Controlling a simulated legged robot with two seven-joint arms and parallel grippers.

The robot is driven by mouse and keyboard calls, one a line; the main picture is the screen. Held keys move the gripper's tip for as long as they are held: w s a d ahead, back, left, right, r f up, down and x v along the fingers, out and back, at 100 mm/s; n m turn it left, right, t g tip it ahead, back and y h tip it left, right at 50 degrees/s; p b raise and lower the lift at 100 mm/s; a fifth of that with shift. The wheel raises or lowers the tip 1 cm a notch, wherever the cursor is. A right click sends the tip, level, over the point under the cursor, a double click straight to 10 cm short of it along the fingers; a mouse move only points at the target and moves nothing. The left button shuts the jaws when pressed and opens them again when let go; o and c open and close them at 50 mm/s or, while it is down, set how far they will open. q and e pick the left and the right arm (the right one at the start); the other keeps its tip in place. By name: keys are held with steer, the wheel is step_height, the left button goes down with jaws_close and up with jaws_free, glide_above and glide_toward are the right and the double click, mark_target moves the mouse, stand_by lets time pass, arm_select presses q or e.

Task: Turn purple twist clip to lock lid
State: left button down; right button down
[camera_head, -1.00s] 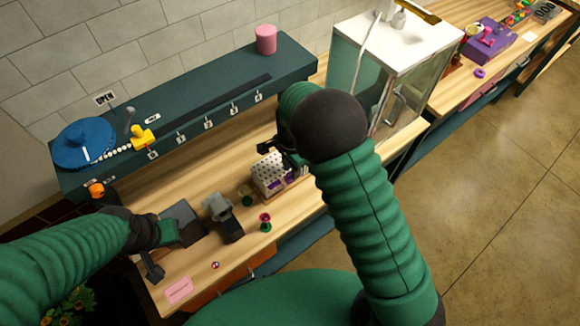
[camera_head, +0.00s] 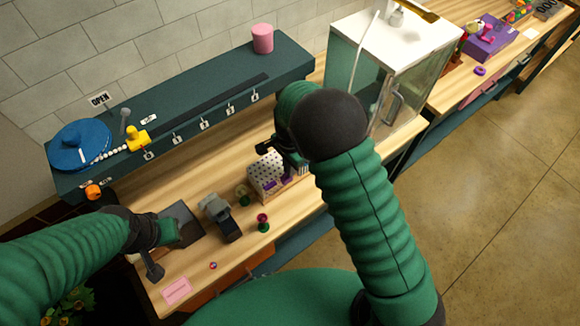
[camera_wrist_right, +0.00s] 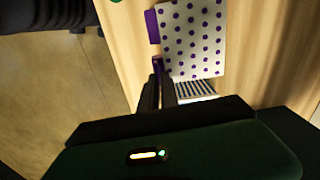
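A white box with purple dots (camera_head: 266,170) stands on the wooden bench; it also shows in the right wrist view (camera_wrist_right: 198,40). A purple clip (camera_wrist_right: 152,27) sits on the box's edge, and a narrower purple twist clip (camera_wrist_right: 157,63) is nearer my fingers. My right gripper (camera_wrist_right: 158,80) has its dark fingers close together at this nearer clip, with purple showing between the tips. In the head view the right gripper (camera_head: 278,150) is at the box, partly hidden by my arm. My left gripper (camera_head: 160,245) is over a dark grey tray (camera_head: 187,224); its finger gap is unclear.
A grey device (camera_head: 220,217), a green-and-pink spool (camera_head: 262,222) and another small round item (camera_head: 243,194) stand left of the box. A glass cabinet (camera_head: 385,75) is to the right. A green shelf (camera_head: 200,105) runs behind.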

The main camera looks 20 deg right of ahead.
steer(key=n, duration=0.3)
steer(key=shift+a+n, duration=0.2)
steer(key=shift+n, duration=0.1)
steer(key=n, duration=0.3)
steer(key=shift+w+n, duration=0.15)
steer(key=shift+n, duration=0.25)
steer(key=n, duration=0.3)
steer(key=shift+n+b, duration=0.3)
steer(key=shift+b, duration=0.05)
steer(key=n, duration=0.6)
steer(key=shift+a, duration=0.1)
steer(key=shift+n, duration=0.3)
steer(key=c, duration=1.6)
jaws_free()
